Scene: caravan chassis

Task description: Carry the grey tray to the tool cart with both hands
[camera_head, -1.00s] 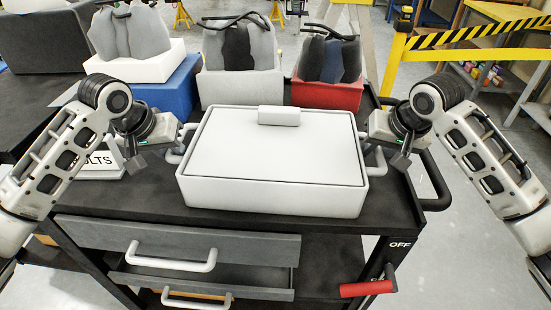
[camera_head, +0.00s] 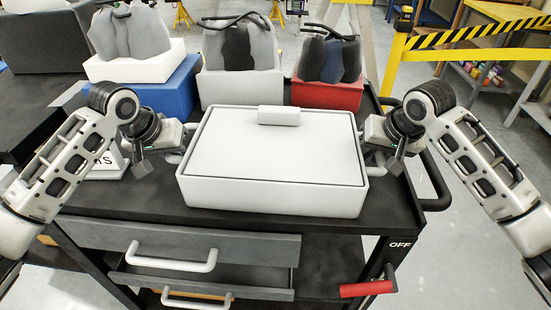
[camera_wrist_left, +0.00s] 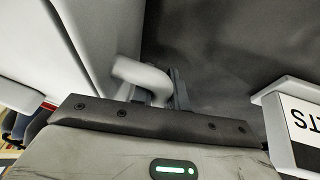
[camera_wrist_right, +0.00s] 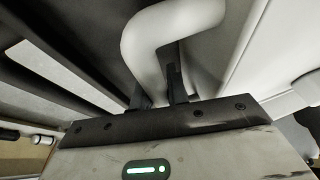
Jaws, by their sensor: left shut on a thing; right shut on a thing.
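The tray (camera_head: 272,198) is a pale grey, lidded-looking box with a raised block on its far top edge. It rests level on a black-topped cart (camera_head: 240,228) with grey drawers. My left gripper (camera_head: 177,148) is at the tray's left side, shut on its bent handle (camera_wrist_left: 143,78). My right gripper (camera_head: 370,147) is at the right side, shut on the other bent handle (camera_wrist_right: 165,35). In the head view both handles are mostly hidden by the grippers. The wrist views show the dark fingers at the handles.
Behind the tray stand blue (camera_head: 174,90), white (camera_head: 240,88) and red (camera_head: 328,94) bins with padded items. A white sign (camera_head: 108,165) stands left of the tray. A red-handled lever (camera_head: 367,289) is at front right. A yellow barrier (camera_head: 395,50) and grey floor lie to the right.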

